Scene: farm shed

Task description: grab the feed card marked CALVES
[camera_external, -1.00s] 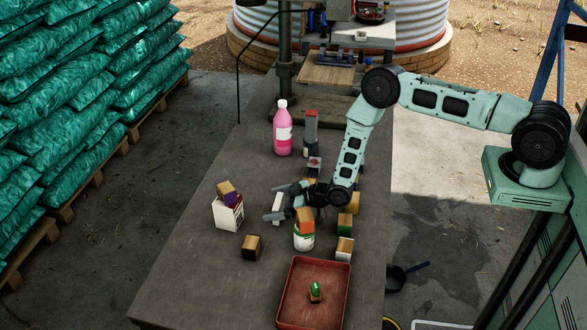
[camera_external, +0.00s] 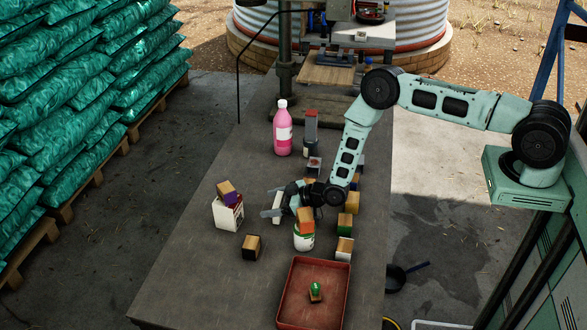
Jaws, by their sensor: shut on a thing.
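My gripper (camera_external: 277,202) is low over the middle of the table, pointing left. Its jaws are shut on a pale, upright card-like piece (camera_external: 278,208). No writing on this piece can be read from here, so I cannot tell whether it is marked CALVES. The lower part of the arm partly hides what stands behind it.
A white carton with a block on top (camera_external: 228,213) stands left of my gripper. A can with an orange block on top (camera_external: 304,236) is close in front. Several blocks line the right side. A red tray (camera_external: 346,275) and a pink bottle (camera_external: 283,134) also stand on the table (camera_external: 180,270).

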